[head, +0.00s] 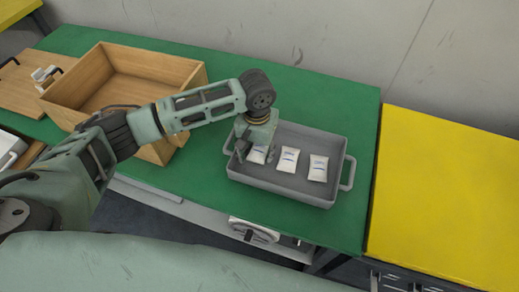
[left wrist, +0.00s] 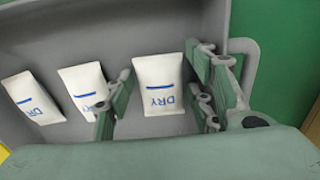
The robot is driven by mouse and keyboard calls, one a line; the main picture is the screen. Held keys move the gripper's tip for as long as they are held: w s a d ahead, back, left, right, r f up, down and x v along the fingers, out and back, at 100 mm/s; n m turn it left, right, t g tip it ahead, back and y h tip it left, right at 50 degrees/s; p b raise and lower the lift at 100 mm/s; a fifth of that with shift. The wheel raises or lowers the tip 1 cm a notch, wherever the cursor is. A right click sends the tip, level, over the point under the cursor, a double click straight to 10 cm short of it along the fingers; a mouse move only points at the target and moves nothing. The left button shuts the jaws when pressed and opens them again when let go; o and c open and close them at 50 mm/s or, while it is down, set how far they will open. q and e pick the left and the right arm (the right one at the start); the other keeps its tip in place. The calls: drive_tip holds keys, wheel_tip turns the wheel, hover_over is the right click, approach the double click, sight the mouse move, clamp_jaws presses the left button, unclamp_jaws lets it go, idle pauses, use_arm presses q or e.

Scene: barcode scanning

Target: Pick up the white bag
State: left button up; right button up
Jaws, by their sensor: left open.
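Three small white bags lie flat in a grey tray (head: 270,188). In the head view they are a left bag (head: 258,155), a middle bag (head: 288,159) and a right bag (head: 318,169). My left gripper (head: 243,153) is over the tray's left end and partly hides the left bag. In the left wrist view my left gripper (left wrist: 158,66) is open, with one white bag (left wrist: 158,84) marked "DRY" showing between its fingers. Whether the fingers touch it I cannot tell. The other two bags (left wrist: 84,86) (left wrist: 34,97) lie to the left there. My right gripper is not in view.
The tray stands on a green table (head: 340,105), with a handle at its right end. An open wooden box (head: 75,85) stands to the left, under my left arm. A yellow table (head: 440,190) is at the right and looks clear.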

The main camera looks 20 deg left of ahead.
use_arm(q)
drive_tip(key=c, duration=0.9)
drive_tip(key=shift+r, duration=0.1)
